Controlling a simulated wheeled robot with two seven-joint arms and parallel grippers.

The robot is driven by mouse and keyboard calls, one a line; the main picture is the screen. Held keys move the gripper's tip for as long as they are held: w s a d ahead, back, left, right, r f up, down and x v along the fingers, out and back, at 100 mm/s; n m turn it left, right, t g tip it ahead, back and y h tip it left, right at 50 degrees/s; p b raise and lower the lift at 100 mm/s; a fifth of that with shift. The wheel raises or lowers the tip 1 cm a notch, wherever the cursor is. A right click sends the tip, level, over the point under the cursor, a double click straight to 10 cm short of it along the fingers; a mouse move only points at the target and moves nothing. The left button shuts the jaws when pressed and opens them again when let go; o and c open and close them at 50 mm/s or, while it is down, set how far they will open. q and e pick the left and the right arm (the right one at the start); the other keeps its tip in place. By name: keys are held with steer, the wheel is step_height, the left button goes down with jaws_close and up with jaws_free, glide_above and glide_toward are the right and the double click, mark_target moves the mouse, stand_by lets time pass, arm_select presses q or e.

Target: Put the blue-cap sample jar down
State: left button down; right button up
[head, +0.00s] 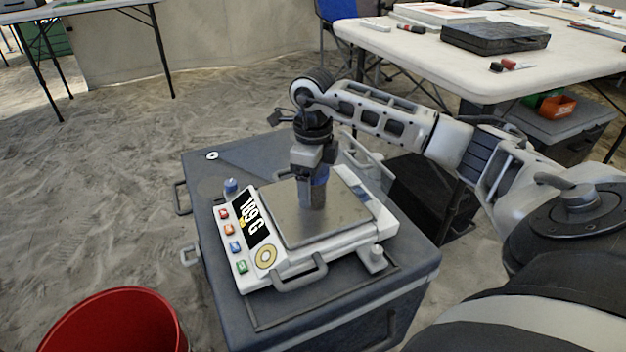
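My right gripper (313,178) reaches down over the metal pan of a white digital scale (296,283). The gripper appears shut on the jar. The jar's lower end is at the pan, right of the display. The display (252,219) reads about 189 G. My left gripper is not in view.
The scale sits on a dark grey case (333,313) with side handles. A red bucket (115,322) stands at the lower left. A white table (455,59) with a black case (495,37) and markers is at the back right. Sandy ground lies around.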

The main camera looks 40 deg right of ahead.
step_height(320, 180, up, 12)
steer(key=p, duration=0.4)
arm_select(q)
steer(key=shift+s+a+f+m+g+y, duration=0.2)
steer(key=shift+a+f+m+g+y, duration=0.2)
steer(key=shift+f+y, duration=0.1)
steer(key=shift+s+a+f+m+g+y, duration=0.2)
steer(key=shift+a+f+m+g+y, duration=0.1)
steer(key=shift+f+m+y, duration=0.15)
arm_select(e)
steer(key=shift+r, duration=0.2)
